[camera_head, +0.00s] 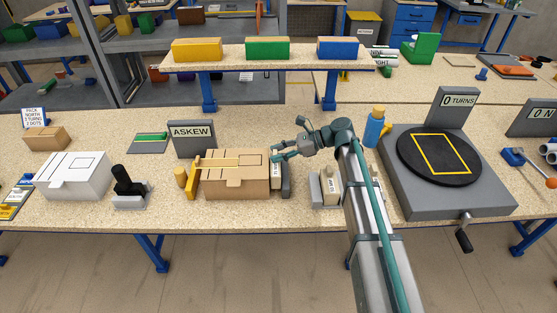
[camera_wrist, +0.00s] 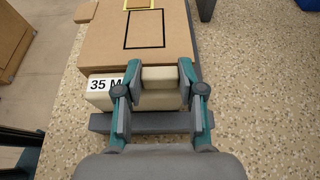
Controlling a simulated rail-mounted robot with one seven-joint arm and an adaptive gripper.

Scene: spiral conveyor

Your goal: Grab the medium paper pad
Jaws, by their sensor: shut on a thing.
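The paper pad in hand is a cream block (camera_wrist: 160,101) with a white label; the wrist view shows "35 M" on it, the rest of the label hidden by a finger. My gripper (camera_wrist: 160,80) is shut on the pad's raised upper part, one finger on each side. In the head view my gripper (camera_head: 279,153) is at the right end of the brown carton (camera_head: 235,184), over the pad (camera_head: 276,172). The pad stands between the carton and a dark grey block (camera_head: 286,181). Whether its underside touches the table is hidden.
Another labelled cream pad (camera_head: 331,188) stands in a grey holder to the right. A turntable (camera_head: 397,194) and a blue bottle (camera_head: 373,130) are further right. The ASKEW sign (camera_head: 192,137) is behind the carton; a white box (camera_head: 73,175) and black-handled stamp (camera_head: 127,185) are left.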

